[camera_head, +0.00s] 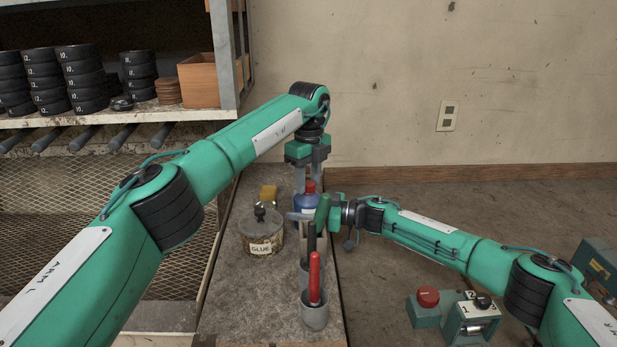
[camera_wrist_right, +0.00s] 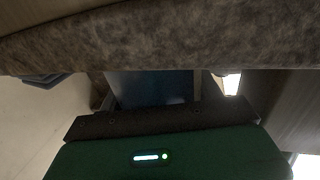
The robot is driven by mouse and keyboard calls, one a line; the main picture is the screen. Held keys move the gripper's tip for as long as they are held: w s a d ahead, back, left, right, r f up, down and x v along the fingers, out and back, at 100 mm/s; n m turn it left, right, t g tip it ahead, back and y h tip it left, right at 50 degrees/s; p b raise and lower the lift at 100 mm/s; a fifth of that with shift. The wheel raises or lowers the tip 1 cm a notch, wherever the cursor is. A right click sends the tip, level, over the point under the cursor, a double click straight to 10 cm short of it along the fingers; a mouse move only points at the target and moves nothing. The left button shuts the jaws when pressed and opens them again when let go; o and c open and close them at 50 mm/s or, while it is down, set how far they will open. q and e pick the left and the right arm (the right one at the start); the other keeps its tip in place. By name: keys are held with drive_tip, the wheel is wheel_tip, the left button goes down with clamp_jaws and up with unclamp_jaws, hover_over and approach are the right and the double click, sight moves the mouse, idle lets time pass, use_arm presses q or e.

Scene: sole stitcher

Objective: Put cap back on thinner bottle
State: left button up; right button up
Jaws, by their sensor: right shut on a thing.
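The thinner bottle (camera_head: 304,203) is blue and stands on the bench, partly hidden by my grippers. A red cap (camera_head: 310,187) shows at its top; whether it is seated cannot be told. My left gripper (camera_head: 308,178) points straight down over the bottle, its two fingers apart, one on each side just above the red cap. My right gripper (camera_head: 303,215) comes in from the right, low, and is shut on the bottle's body. A dark blue surface, likely the bottle (camera_wrist_right: 150,88), fills the middle of the right wrist view.
A glue pot (camera_head: 262,236) stands left of the bottle, with a yellow block (camera_head: 268,193) behind it. In front, a grey cup (camera_head: 315,315) holds a red-handled tool (camera_head: 314,277), close to another cup with a dark handle. A shelf with black rolls (camera_head: 80,75) is at left.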

use_arm(q)
drive_tip(key=c, duration=0.7)
drive_tip(key=m, duration=2.4)
drive_tip(key=shift+w, duration=0.1)
drive_tip(key=o, duration=1.2)
drive_tip(key=shift+c, duration=0.2)
wheel_tip(320, 180, up, 7)
drive_tip(key=shift+r, duration=0.2)
